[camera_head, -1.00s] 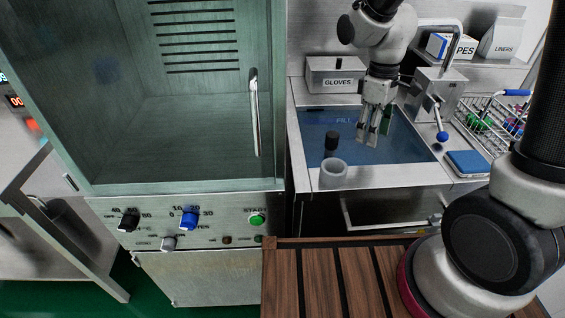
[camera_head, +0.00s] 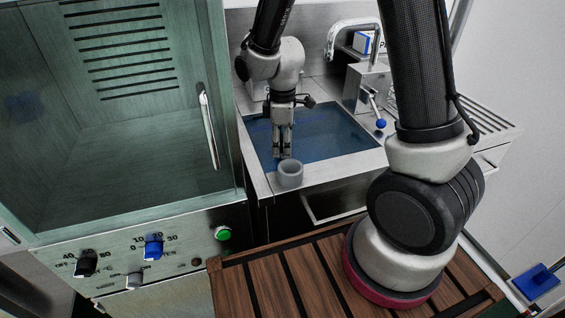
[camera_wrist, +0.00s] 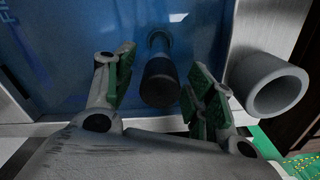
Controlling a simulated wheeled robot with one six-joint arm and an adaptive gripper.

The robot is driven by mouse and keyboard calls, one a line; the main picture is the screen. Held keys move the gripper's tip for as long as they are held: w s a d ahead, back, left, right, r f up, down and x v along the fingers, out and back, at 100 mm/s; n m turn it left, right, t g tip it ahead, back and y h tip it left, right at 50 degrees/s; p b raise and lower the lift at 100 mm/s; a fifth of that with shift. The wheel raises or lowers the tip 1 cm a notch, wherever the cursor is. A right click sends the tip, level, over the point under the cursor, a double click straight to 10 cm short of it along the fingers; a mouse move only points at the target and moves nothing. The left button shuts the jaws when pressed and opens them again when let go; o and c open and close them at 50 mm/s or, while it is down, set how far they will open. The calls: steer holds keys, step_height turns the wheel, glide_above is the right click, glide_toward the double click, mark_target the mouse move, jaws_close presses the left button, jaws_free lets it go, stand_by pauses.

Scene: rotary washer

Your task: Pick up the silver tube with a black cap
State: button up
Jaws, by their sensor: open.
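The tube with its black cap (camera_wrist: 160,84) shows in the wrist view on the blue surface, cap toward the camera. Its body appears dark bluish-grey behind the cap. My gripper (camera_wrist: 159,78) is open, with one green-padded finger on each side of the cap and a gap on both sides. In the head view my gripper (camera_head: 283,150) points down over the near side of the blue sink area, and the tube is hidden behind it there.
A grey open cup (camera_head: 290,176) stands on the near metal rim, close to my gripper; it also shows right of my fingers in the wrist view (camera_wrist: 252,72). A blue-knobbed faucet (camera_head: 380,123) is to the right. The glass-fronted washer (camera_head: 120,120) is at the left.

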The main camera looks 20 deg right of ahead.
step_height(320, 180, down, 2)
steer(key=shift+c, duration=0.5)
jaws_close()
steer(key=shift+r, duration=0.1)
step_height(320, 180, up, 25)
stand_by(1.4)
